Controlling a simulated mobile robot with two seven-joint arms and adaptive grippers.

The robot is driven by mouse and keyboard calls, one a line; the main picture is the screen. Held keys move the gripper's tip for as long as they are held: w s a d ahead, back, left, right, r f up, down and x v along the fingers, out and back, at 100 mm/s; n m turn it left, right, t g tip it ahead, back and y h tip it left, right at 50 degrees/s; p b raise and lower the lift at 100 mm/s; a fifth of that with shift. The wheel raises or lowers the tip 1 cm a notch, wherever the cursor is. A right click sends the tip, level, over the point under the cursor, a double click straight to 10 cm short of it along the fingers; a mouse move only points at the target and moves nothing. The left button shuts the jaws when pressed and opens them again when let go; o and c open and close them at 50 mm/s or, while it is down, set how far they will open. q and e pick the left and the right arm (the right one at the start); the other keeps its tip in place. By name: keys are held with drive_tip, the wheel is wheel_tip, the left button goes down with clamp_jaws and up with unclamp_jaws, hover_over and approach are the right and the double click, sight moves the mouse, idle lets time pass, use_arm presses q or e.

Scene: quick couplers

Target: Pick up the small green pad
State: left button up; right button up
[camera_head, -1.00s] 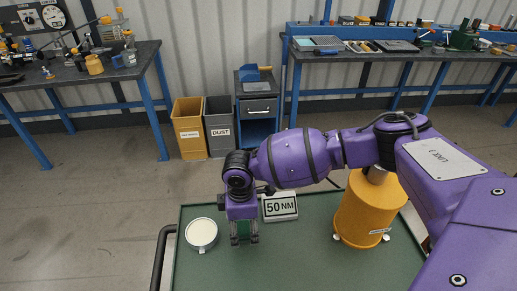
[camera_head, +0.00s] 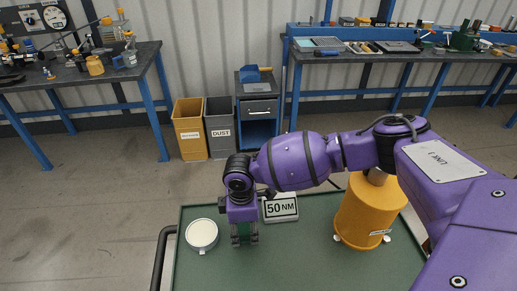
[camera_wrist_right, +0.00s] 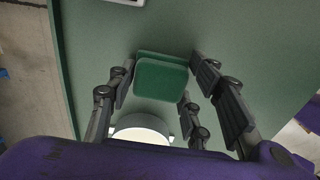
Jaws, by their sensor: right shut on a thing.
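The small green pad (camera_wrist_right: 161,78) is a square block with rounded corners, between the fingers of my right gripper in the right wrist view. My right gripper (camera_wrist_right: 163,85) is shut on it. In the head view the right gripper (camera_head: 244,236) points down over the green table top, between a white round container and the 50 NM sign. Its fingers mostly hide the pad there. I cannot tell whether the pad touches the table. My left gripper is not in view.
The white round container (camera_head: 201,234) stands close left of the gripper. The 50 NM sign (camera_head: 280,208) is just behind right, and an orange cylinder (camera_head: 366,215) stands farther right. The green table top (camera_head: 300,265) is clear in front. A dark rail (camera_head: 161,255) runs along its left edge.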

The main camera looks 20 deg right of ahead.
sight(244, 227)
drive_tip(key=shift+r, duration=0.45)
wheel_tip(244, 227, up, 3)
drive_tip(key=shift+d+f, duration=0.1)
drive_tip(key=shift+f, duration=0.1)
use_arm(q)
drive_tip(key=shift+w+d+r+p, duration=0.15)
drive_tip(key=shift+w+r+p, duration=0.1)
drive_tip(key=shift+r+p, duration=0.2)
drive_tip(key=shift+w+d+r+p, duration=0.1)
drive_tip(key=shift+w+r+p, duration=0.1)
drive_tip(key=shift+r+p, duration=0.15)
use_arm(e)
drive_tip(key=s+d+r, duration=0.8)
drive_tip(key=s+r, duration=0.1)
drive_tip(key=s, duration=0.2)
drive_tip(key=shift+s+r, duration=0.15)
drive_tip(key=shift+s, duration=0.05)
